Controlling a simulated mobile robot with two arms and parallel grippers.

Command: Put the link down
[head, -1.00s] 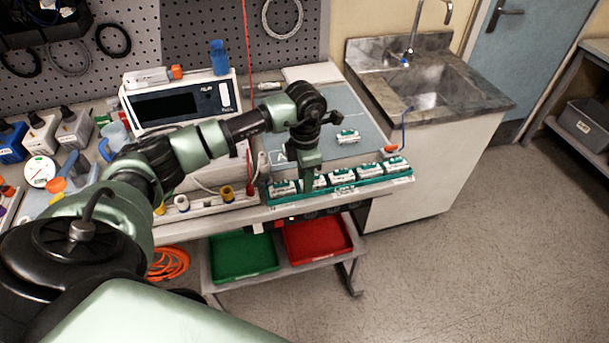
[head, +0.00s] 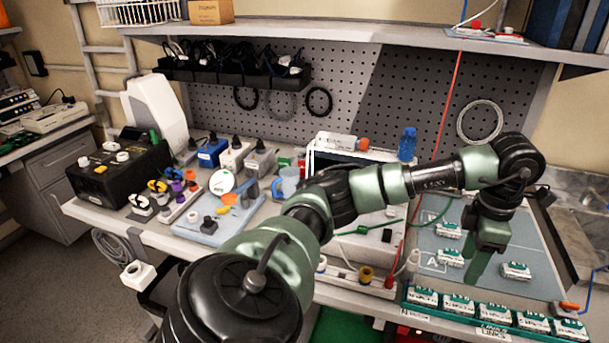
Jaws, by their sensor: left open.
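Three small white-and-green link modules lie on the grey-blue mat (head: 535,240): one at the back (head: 448,230), one by the "A" mark (head: 450,257) and one to the right (head: 516,270). Several similar modules, such as the leftmost (head: 422,297), stand in a row in a green rack (head: 482,329) labelled as links at the mat's front edge. My left gripper (head: 479,264) points down over the mat, between the "A" module and the right one. It is open, with no module seen between its fingers. Its fingertips are hard to separate from the mat. My right gripper is out of view.
My left arm crosses the bench, hiding part of the pump (head: 350,157). A blue bottle (head: 408,144) stands behind the arm. A white strip with coloured caps (head: 365,275) lies left of the rack. The sink counter (head: 585,215) is at the right.

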